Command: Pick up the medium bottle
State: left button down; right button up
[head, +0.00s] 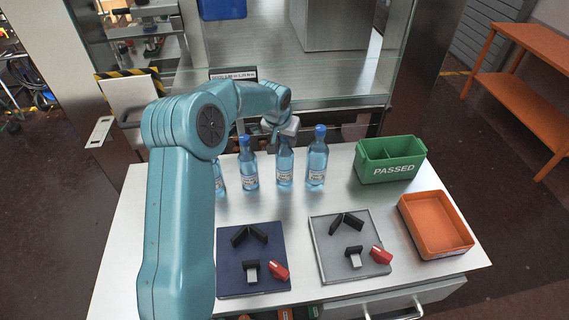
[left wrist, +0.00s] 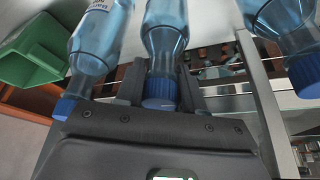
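Several blue bottles with blue caps and white labels stand in a row at the back of the table. They look close in size, so I cannot tell which is the medium one. My left gripper (head: 283,130) is at the top of the third bottle from the left (head: 285,165), which stands upright. In the left wrist view, that bottle's cap (left wrist: 160,92) lies between my left gripper's dark fingers (left wrist: 160,80), very close on both sides. I cannot tell whether they press on it. Neighbouring bottles are the second (head: 248,168) and the rightmost (head: 317,160). My right gripper is not in view.
A green divided box marked PASSED (head: 391,168) and an orange tray (head: 437,242) stand on the right. A blue plate (head: 235,284) and a grey plate (head: 325,268) with black and red parts lie in front. Neighbouring bottles are close by.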

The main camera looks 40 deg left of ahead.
pick_arm(q)
jog(key=shift+a, duration=0.15)
jog(key=shift+r, duration=0.55)
notch_tip(320, 180, up, 8)
jog(key=shift+f+b, duration=0.1)
jog(key=shift+b, duration=0.55)
notch_tip(320, 180, up, 11)
jog(key=p, duration=0.1)
jog(key=shift+s+n, duration=0.1)
jog(key=shift+n, duration=0.2)
